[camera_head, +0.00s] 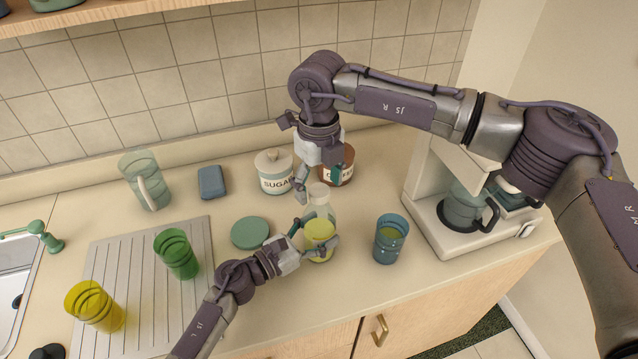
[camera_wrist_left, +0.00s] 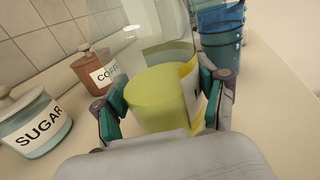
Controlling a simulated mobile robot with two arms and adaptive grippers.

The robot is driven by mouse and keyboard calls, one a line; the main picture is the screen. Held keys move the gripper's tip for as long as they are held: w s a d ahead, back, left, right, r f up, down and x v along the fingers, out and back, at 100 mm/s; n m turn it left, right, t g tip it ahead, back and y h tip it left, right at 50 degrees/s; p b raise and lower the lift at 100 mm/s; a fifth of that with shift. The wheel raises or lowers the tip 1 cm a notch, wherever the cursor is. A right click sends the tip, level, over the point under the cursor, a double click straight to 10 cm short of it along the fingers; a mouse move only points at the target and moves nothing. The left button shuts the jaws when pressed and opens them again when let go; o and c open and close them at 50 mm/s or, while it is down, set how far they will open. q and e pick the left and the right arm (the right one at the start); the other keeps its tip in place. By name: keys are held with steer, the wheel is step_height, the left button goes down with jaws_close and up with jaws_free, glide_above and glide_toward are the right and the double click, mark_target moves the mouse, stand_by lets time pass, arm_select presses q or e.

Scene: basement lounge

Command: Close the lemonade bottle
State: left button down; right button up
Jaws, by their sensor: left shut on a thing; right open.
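The lemonade bottle (camera_head: 318,212) is clear glass with yellow liquid in its lower part and stands upright on the counter. My left gripper (camera_head: 315,238) is shut around its lower body from the front left. In the left wrist view the bottle (camera_wrist_left: 158,100) sits between the green finger pads, with a pale label on its right side; its top is out of that view. My right gripper (camera_head: 318,183) points down, open, with its fingers around the height of the bottle's pale top (camera_head: 319,191). I cannot tell whether that pale top is a separate cap or whether the fingers touch it.
A sugar jar (camera_head: 274,180) and a coffee jar (camera_head: 348,168) stand behind the bottle. A blue cup (camera_head: 390,240) and a coffee maker (camera_head: 455,225) are to the right. A green round lid-like disc (camera_head: 250,233), green cup (camera_head: 176,254) and yellow cup (camera_head: 95,305) are left.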

step_height(320, 180, up, 11)
steer(key=shift+r, duration=0.15)
arm_select(q)
jaws_free()
steer(key=shift+a, duration=0.1)
stand_by(0.4)
steer(key=v, duration=1.1)
steer(key=shift+s+a, duration=0.3)
steer(key=shift+s, duration=0.1)
